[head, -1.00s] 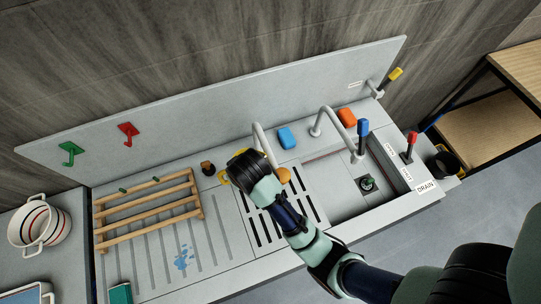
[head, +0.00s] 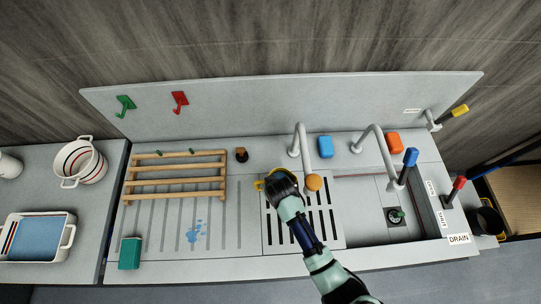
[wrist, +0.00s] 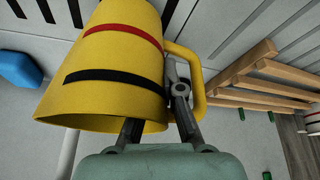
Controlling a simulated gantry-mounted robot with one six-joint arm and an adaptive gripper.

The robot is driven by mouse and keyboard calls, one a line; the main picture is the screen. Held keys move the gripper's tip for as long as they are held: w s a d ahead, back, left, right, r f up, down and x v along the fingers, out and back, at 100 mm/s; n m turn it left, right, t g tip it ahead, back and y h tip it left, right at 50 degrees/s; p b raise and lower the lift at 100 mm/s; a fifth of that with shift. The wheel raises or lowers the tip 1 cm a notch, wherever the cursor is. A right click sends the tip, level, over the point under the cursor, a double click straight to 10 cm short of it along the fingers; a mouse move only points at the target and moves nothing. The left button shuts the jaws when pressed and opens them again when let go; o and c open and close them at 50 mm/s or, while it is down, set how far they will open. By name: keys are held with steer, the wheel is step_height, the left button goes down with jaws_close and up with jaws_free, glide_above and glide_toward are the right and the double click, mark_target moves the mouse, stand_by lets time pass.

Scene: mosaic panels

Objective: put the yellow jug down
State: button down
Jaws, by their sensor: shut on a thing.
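The yellow jug (wrist: 112,62) has a red band and a black band and fills the left of the wrist view. Its handle (wrist: 197,80) is on the right. My gripper (wrist: 158,120) is shut on the jug's wall near its rim, on the handle side. In the head view my gripper (head: 279,180) is over the back left of the slotted grate (head: 335,230). It hides most of the jug there; only a yellow edge (head: 259,185) shows. I cannot tell whether the jug's base touches the grate.
An orange round thing (head: 314,183) is close to the right of my gripper, by a tap (head: 299,140). A wooden rack (head: 175,183) stands left, with a teal block (head: 130,253) in front. The sink (head: 365,200) is right. The ribbed drainer (head: 225,235) has a blue splash (head: 196,232).

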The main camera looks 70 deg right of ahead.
steer(key=shift+f, duration=1.35)
steer(key=shift+f, duration=0.15)
steer(key=c, duration=1.3)
jaws_free()
steer(key=p+v, duration=0.1)
steer(key=v, duration=1.1)
steer(key=shift+w+a, duration=0.1)
